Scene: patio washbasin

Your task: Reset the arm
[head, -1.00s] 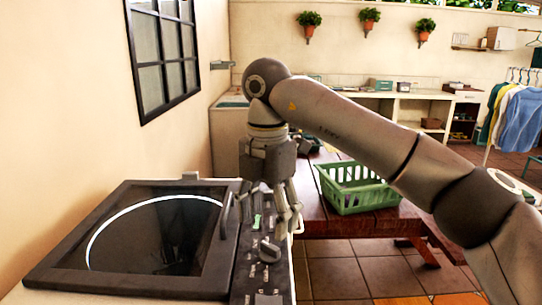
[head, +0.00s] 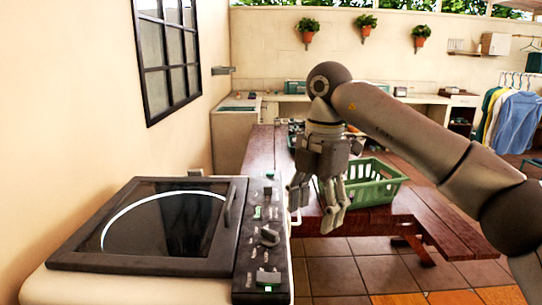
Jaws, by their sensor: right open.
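My right gripper (head: 314,206) hangs fingers down from the arm that comes in from the right. It is open and empty, in the air just right of the washing machine's control panel (head: 265,238). The top-loading washing machine (head: 62,284) stands at the lower left with its dark glass lid (head: 160,222) closed. A green light shows at the near end of the panel. My left gripper is not in view.
A green plastic basket (head: 370,187) sits on a reddish wooden table (head: 262,152) behind the gripper. A counter (head: 415,98) runs along the back wall, with hanging clothes (head: 512,120) at the right. Tiled floor (head: 330,268) is open at front right.

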